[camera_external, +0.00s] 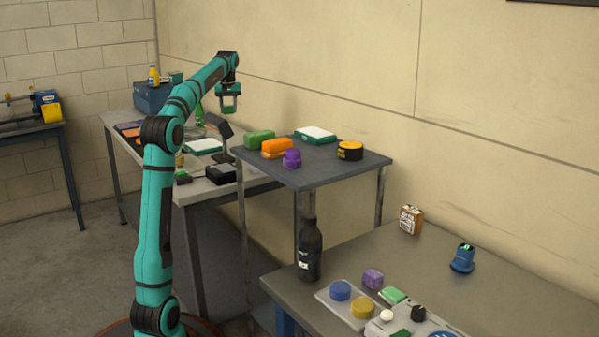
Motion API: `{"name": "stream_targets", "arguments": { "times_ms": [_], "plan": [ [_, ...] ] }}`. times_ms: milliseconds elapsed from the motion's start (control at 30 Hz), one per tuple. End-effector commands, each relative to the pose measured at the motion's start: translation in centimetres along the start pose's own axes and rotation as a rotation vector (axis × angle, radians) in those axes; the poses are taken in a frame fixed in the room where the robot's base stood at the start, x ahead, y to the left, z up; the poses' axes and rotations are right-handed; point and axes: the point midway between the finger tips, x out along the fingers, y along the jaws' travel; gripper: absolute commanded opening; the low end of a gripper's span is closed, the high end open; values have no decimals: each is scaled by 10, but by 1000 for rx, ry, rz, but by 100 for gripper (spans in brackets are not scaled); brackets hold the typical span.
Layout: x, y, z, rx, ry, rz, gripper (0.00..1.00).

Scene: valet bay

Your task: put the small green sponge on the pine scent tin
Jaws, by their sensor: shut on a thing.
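My gripper (229,103) hangs pointing down at the end of the raised arm, above the back of the long table and left of the grey raised shelf. It is shut on a small dark green thing, held clear of the surfaces; it looks like the small green sponge, but is too small to be sure. A round black and yellow tin (350,150) stands at the right of the shelf. I cannot read which is the pine scent tin.
A dark bottle (310,252) stands at the right table's left edge. That table's back left is clear.

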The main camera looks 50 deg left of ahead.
Motion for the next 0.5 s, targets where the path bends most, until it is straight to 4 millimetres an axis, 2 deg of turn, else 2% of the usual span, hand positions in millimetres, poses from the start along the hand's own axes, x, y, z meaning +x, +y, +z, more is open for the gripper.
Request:
{"name": "stream_targets", "arguments": {
  "times_ms": [33,300,367,500],
  "plan": [
    [1,-14,-8,-29,0,-4,20],
    [8,-81,-38,-161,2,-24,20],
    [10,-98,-43,-188,2,-28,20],
    [19,-143,-45,-244,2,-36,20]
  ]
}}
